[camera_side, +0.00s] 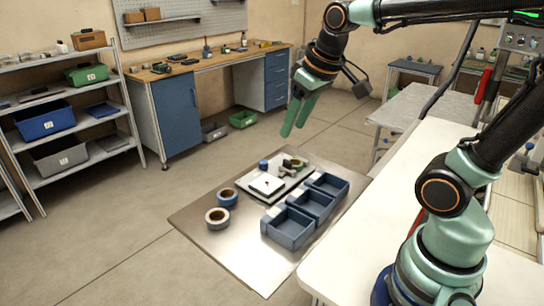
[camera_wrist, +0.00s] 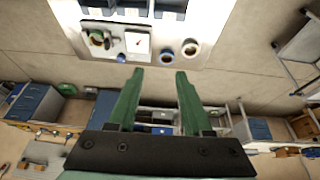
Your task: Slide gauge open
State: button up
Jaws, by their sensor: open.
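A pale board (camera_side: 250,196) lies on the metal work plate, with a white square piece (camera_side: 267,184) on it that bears a small dark mark. This may be the gauge, but I cannot tell for sure. The board (camera_wrist: 117,29) and the white square (camera_wrist: 138,43) also show at the top of the wrist view. A small green and dark device (camera_side: 291,167) sits at the board's far end, beside a blue round knob (camera_side: 263,164). My gripper (camera_side: 294,128) is open and empty, well above and behind the board, with green fingers pointing down. Its fingertips (camera_wrist: 160,72) are apart in the wrist view.
Three blue bins (camera_side: 312,206) stand in a row right of the board. A blue tape reel (camera_side: 227,197) and a grey tape reel (camera_side: 217,218) lie to its left. The plate's front part (camera_side: 250,265) is clear. A white table (camera_side: 400,215) borders the plate.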

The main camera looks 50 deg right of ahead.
jog(key=w+d+f+g, duration=0.2)
jog(key=w+d, duration=0.6)
jog(key=w, duration=0.1)
jog(key=g, duration=0.3)
send_over(287, 160)
notch_tip(287, 160, down, 9)
notch_tip(287, 160, down, 12)
jog(key=shift+s+r, duration=0.1)
grip_shut()
dwell(0.8)
